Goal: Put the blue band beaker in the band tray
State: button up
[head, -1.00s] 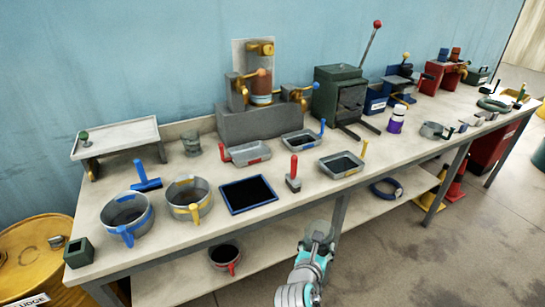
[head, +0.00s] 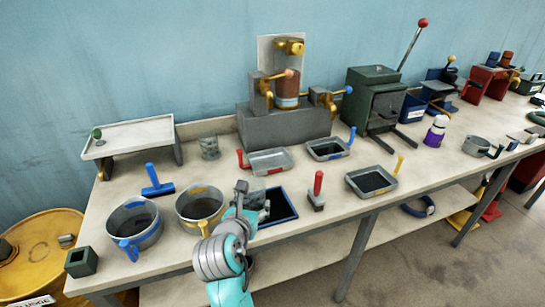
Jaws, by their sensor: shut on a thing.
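My gripper (head: 243,192) is raised over the front of the bench, between the yellow-band pot and the blue-framed black tray. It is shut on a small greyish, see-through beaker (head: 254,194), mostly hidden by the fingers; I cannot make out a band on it. The blue-framed black tray (head: 293,214) lies flat just behind and right of my gripper, partly covered by it. A metal pot with a blue band and blue handle (head: 148,233) stands at the left of the bench. Which tray is the band tray I cannot tell from markings.
The yellow-band pot (head: 183,219) stands close left of my gripper. A red-handled stamp (head: 317,190) stands right of the black tray. Shallow trays with red (head: 268,171), blue (head: 342,157) and yellow (head: 390,187) handles lie behind and right. Another grey beaker (head: 209,147) stands at the back.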

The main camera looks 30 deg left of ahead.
aim_at(270, 162)
jog(key=i+j, duration=0.3)
jog(key=i, duration=0.25)
jog(key=i+j, duration=0.25)
jog(key=i, duration=0.25)
